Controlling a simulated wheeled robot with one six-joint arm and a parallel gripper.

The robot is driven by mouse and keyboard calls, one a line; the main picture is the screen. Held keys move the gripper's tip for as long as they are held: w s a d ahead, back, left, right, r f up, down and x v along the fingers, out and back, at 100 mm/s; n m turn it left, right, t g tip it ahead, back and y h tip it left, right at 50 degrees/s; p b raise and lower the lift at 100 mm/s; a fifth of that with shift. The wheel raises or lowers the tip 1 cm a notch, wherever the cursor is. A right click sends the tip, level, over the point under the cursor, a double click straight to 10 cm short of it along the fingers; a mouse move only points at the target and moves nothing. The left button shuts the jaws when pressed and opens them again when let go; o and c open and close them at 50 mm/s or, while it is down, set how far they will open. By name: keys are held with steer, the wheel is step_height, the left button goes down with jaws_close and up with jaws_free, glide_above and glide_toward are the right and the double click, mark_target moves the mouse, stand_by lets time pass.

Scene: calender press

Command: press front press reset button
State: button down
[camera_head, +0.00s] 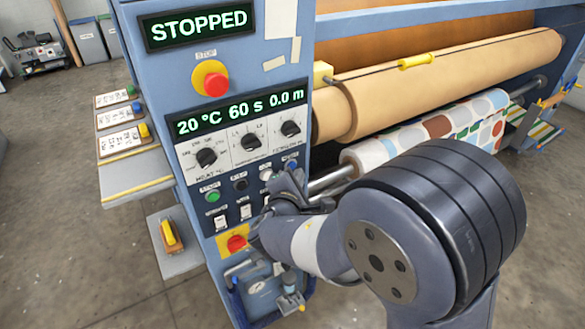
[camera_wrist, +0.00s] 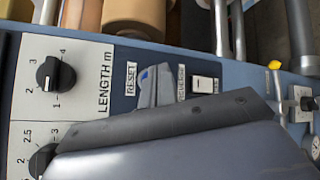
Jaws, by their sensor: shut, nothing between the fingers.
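The front press panel (camera_head: 180,95) is a blue column with displays, knobs and buttons. The small blue reset button (camera_head: 291,164) is at the right end of its button row. In the wrist view the RESET label (camera_wrist: 131,78) shows, and a bit of blue (camera_wrist: 144,76) shows at the fingertips. My gripper (camera_head: 288,182) is shut and empty, its tips at the reset button in the picture. The fingers (camera_wrist: 158,86) hide most of the button in the wrist view. I cannot tell whether they touch it.
The display (camera_head: 198,25) reads STOPPED above a red stop button (camera_head: 210,80). A green button (camera_head: 212,196), a black button (camera_head: 240,185) and a pale one (camera_head: 266,174) share the row. A red switch (camera_head: 236,243) sits below. Rollers (camera_head: 450,70) lie to the right.

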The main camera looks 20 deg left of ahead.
steer(key=s+d+b, duration=0.2)
steer(key=s+d, duration=0.1)
steer(key=shift+s+d, duration=0.15)
steer(key=shift+d, duration=0.25)
stand_by(0.7)
steer(key=p, duration=0.1)
steer(key=w+a+p, duration=0.1)
steer(key=shift+r+p, duration=0.25)
steer(key=shift+p, duration=0.05)
steer(key=shift+p, duration=0.9)
